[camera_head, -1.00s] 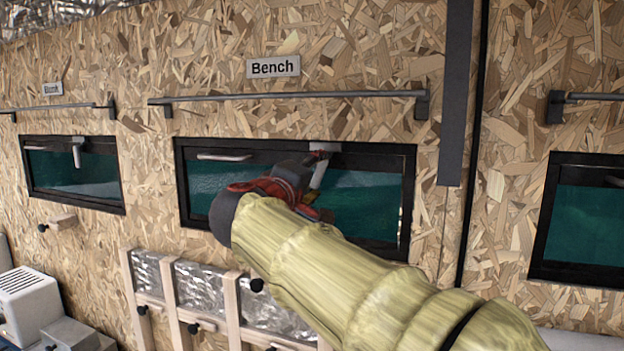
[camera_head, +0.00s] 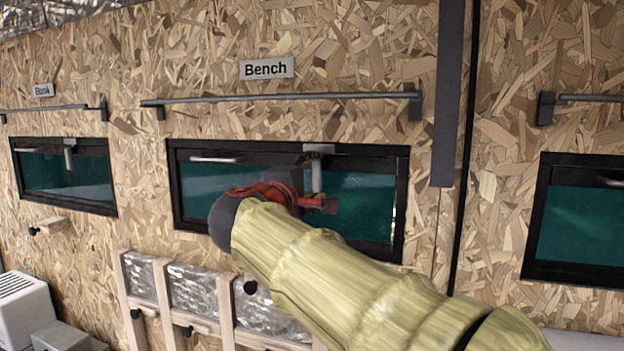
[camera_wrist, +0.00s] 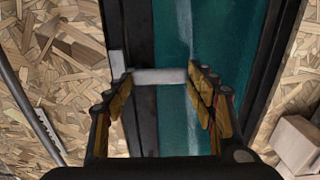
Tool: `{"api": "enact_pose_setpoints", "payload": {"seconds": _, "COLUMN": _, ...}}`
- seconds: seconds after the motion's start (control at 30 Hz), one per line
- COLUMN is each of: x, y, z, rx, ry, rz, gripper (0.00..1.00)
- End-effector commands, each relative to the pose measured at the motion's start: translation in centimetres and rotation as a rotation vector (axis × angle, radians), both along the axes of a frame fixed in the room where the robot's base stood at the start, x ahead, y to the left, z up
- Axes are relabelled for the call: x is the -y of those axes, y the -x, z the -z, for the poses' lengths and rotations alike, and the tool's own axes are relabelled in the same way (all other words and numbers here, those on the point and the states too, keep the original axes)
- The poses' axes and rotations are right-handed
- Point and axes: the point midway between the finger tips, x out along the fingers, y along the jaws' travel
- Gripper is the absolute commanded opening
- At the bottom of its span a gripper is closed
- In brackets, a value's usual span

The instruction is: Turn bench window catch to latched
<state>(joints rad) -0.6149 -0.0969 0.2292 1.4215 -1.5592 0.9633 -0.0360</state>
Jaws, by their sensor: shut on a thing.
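The bench window catch (camera_head: 316,172) is a pale lever on the top frame of the bench window (camera_head: 370,205), under the "Bench" sign (camera_head: 266,68). The lever points straight down over the teal glass. In the wrist view the catch (camera_wrist: 160,76) lies crosswise between the fingertips, its mount on the left. In the head view my gripper (camera_head: 318,204) is at the lever's lower end, partly hidden by my wrist.
A grey rail (camera_head: 290,97) runs above the window. A dark vertical strip (camera_head: 449,100) stands to its right. Wooden-framed foil panels (camera_head: 195,287) are below. Another window (camera_head: 65,175) on the left has a similar catch pointing down.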

Motion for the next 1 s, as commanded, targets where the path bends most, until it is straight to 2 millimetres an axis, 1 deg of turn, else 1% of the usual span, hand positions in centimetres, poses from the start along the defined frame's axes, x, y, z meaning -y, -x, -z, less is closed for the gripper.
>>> {"api": "enact_pose_setpoints", "payload": {"seconds": 0.17, "x": 0.0, "y": 0.0, "z": 0.0, "rx": 0.000, "ry": 0.002, "rz": -0.001, "gripper": 0.30}}
{"api": "enact_pose_setpoints", "payload": {"seconds": 0.2, "x": 0.0, "y": 0.0, "z": 0.0, "rx": 0.000, "ry": 0.002, "rz": -0.001, "gripper": 0.56}}
{"api": "enact_pose_setpoints", "payload": {"seconds": 0.5, "x": 0.0, "y": 0.0, "z": 0.0, "rx": 0.000, "ry": 0.001, "rz": 0.000, "gripper": 0.73}}
{"api": "enact_pose_setpoints", "payload": {"seconds": 0.83, "x": 0.0, "y": 0.1, "z": 0.0, "rx": 0.000, "ry": 0.000, "rz": 0.000, "gripper": 0.74}}
{"api": "enact_pose_setpoints", "payload": {"seconds": 0.93, "x": -0.3, "y": 0.7, "z": 0.0, "rx": 0.000, "ry": -0.001, "rz": -0.001, "gripper": 0.74}}
{"api": "enact_pose_setpoints", "payload": {"seconds": 1.0, "x": -0.6, "y": 1.5, "z": 0.0, "rx": 0.000, "ry": -0.001, "rz": -0.002, "gripper": 0.74}}
